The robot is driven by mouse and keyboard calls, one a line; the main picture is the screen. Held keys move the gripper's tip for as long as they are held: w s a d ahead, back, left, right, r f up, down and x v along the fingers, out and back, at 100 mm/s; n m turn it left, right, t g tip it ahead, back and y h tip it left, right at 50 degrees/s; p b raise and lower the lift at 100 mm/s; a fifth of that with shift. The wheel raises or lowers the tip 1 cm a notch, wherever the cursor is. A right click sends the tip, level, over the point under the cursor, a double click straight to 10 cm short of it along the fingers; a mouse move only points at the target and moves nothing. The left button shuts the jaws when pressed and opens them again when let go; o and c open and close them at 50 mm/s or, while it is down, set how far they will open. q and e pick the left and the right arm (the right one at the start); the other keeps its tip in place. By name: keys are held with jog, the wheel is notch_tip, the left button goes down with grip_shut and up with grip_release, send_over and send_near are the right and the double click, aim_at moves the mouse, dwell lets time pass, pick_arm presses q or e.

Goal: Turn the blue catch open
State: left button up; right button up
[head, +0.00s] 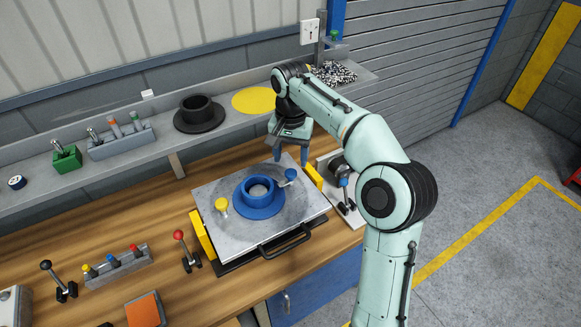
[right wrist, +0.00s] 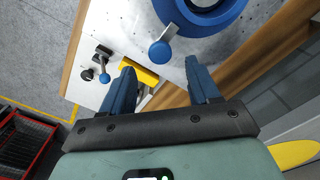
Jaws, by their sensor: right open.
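The blue catch (head: 287,177) is a round blue knob on a short grey arm at the right side of the blue round hub (head: 262,190). The hub sits on a square metal plate (head: 222,238). My right gripper (head: 291,157) points down just behind the catch, open and empty. In the right wrist view the catch (right wrist: 160,53) lies beyond the gap between the open fingertips (right wrist: 160,72), apart from both. A yellow knob (head: 222,204) stands at the plate's left. My left gripper is not in view.
Yellow blocks (head: 203,234) flank the plate, and a black handle (head: 286,241) is at its front. A blue-knobbed lever (head: 344,183) stands close on the right, a red-knobbed lever (head: 180,236) on the left. A shelf (head: 170,145) with a black flanged part (head: 199,114) runs behind.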

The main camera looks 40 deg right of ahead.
aim_at(291, 172)
notch_tip(291, 172, down, 5)
jog(key=shift+f, duration=0.1)
dwell(0.3)
jog(key=c, duration=1)
